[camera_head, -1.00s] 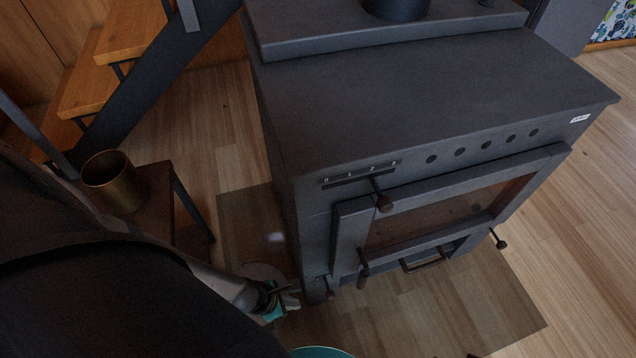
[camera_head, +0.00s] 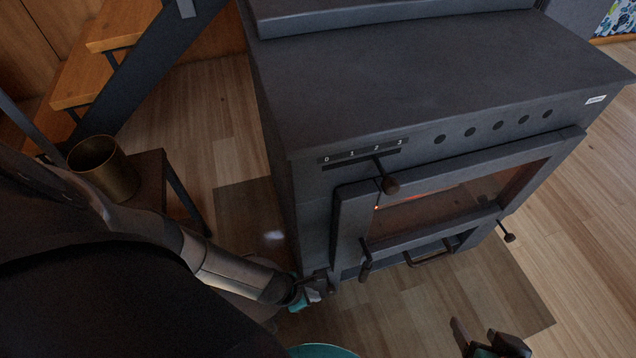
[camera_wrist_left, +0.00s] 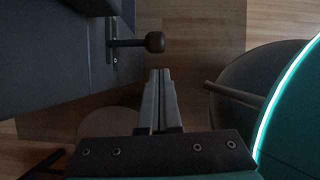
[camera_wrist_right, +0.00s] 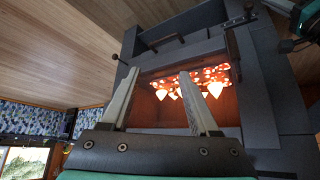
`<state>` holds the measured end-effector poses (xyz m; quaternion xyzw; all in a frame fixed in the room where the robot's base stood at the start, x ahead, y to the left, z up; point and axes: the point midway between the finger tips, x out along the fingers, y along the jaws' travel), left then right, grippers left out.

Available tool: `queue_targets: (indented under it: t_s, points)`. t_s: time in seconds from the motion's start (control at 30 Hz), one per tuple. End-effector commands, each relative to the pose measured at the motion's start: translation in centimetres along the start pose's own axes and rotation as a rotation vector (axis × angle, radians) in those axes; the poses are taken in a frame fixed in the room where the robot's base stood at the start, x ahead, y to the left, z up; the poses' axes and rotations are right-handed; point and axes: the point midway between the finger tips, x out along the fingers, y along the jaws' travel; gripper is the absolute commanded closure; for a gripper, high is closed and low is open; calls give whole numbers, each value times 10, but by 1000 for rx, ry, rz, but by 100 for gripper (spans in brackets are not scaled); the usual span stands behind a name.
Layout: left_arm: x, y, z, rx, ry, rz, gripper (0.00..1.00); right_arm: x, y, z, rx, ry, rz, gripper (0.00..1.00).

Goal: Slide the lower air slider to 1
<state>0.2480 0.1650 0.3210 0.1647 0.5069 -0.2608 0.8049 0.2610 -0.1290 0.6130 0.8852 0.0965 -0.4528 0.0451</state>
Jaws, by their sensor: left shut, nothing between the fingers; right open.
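The dark stove (camera_head: 440,80) fills the middle of the head view. A dark knob on a short rod (camera_head: 331,286), apparently the lower air slider, is low at its front left. In the left wrist view this knob (camera_wrist_left: 155,42) sticks out from a narrow slotted plate (camera_wrist_left: 113,50); its setting is unreadable. My left gripper (camera_head: 316,292) is shut and empty beside the knob; its fingertips (camera_wrist_left: 160,73) are just short of it, with a small gap in the picture. My right gripper (camera_head: 488,332) is open and empty, in front of the stove; its fingers (camera_wrist_right: 157,83) face the glowing firebox.
An upper slider knob (camera_head: 390,184) sits below a 0–3 scale (camera_head: 362,151). A door handle (camera_head: 365,262), a lower bar handle (camera_head: 428,256) and a right-hand knob (camera_head: 509,238) protrude from the front. A stool (camera_head: 150,185) with a brass pot (camera_head: 103,168) stands left.

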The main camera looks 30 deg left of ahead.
Motion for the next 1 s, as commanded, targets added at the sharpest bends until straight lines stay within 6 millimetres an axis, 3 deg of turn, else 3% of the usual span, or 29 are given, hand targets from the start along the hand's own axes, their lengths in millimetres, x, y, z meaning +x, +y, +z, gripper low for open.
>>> queue_targets:
  t_s: [0.2, 0.57, 1.0]
  points:
    - [4, 0, 12, 0, 0, 0, 100, 4, -4, -2, -2, 31, -10, 39]
    - [4, -1, 14, -1, 0, 0, 100, 4, -4, -3, -2, 34, -10, 39]
    - [9, -1, 27, 0, 0, -1, 100, -6, 6, 6, 3, -55, 15, 39]
